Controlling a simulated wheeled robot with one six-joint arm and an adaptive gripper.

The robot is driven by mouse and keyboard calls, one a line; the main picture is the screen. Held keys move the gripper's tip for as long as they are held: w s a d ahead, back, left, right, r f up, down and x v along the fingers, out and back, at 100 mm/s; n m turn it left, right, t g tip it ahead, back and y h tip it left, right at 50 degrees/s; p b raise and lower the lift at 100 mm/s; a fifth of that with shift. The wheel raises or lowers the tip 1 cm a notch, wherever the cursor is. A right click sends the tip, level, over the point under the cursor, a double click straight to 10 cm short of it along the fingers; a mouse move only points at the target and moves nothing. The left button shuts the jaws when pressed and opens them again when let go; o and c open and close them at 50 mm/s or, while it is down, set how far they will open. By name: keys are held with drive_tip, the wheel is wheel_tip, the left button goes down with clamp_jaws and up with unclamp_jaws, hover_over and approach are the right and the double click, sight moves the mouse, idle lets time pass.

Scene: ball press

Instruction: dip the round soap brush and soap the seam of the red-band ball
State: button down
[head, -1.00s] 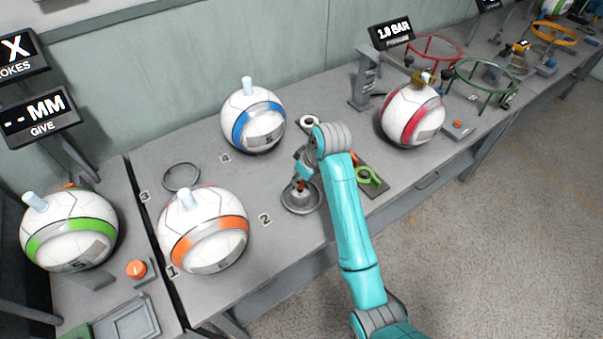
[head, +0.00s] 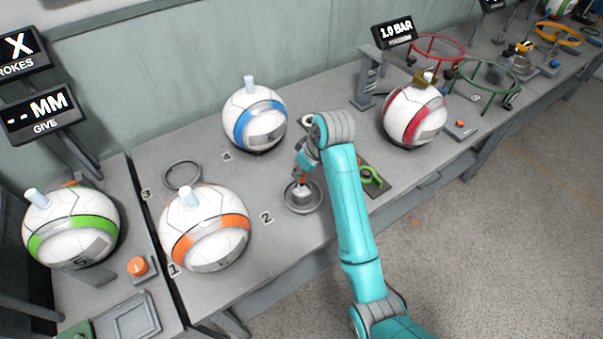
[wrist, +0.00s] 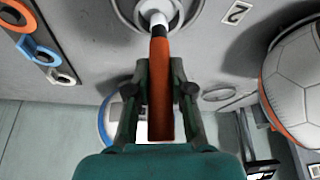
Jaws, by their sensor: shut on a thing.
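My gripper (wrist: 158,92) is shut on the orange handle of the round soap brush (wrist: 161,72). The brush points away from my wrist, and its pale head end is over or in a round grey dish (wrist: 121,8). In the head view my gripper (head: 303,172) is above that same dish (head: 288,207), on the bench near label 2. I cannot tell whether the bristles touch the dish. The red-band ball (head: 411,117) sits farther right on the bench, under the gauge sign, with a brownish fitting and pale plug on top.
An orange-band ball (head: 203,235) stands left of the dish and a blue-band ball (head: 254,117) behind it. A dark rack with a green ring tool (head: 369,175) lies to the right, between my arm and the red-band ball. Red and green hoops (head: 486,77) stand beyond.

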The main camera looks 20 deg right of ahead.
drive_tip(key=shift+r, duration=2.95)
